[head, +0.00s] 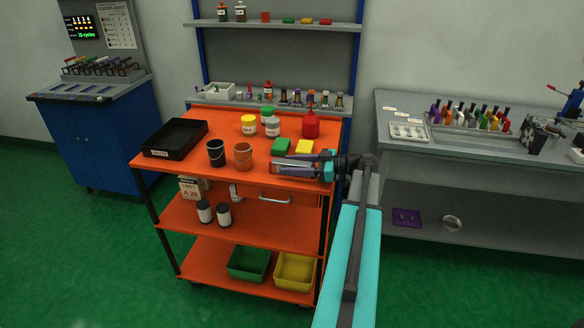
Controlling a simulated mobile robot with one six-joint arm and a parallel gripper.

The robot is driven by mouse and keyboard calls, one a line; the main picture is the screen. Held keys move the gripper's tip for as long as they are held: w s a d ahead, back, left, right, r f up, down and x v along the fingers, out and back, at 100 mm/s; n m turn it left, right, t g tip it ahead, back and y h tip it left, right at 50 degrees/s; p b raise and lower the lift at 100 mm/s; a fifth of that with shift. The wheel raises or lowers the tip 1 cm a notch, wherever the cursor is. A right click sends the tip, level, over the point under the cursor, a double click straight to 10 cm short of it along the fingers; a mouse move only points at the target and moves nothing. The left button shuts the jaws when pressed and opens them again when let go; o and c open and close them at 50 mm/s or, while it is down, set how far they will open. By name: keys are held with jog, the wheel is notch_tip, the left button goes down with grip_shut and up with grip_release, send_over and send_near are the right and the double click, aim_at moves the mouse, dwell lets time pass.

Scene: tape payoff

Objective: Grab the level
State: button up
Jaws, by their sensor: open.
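My gripper (276,165) reaches in from the right over the front right part of the orange cart's top shelf (190,158). Its two long fingers point left and stand apart, with no object clearly held between them. I cannot pick out a level for certain in the head view. Greyish shapes at the fingers are too small to tell from the gripper itself, and the fingers hide part of the shelf there.
A grey bench (470,150) with tools stands right.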

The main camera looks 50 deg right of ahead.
dwell(0.3)
grip_shut()
jog(key=shift+r, duration=0.2)
jog(key=shift+r+b, duration=0.45)
jog(key=shift+r, duration=0.75)
jog(key=s+d+r+b, duration=0.1)
jog(key=s+d, duration=0.1)
jog(key=s, duration=0.5)
jog(key=s+d+r+b, duration=0.1)
jog(key=s+d, duration=0.1)
jog(key=s, duration=0.6)
jog(key=shift+s+d+r+b, duration=0.15)
jog(key=shift+s+d+b, duration=0.05)
jog(key=shift+d+b, duration=0.2)
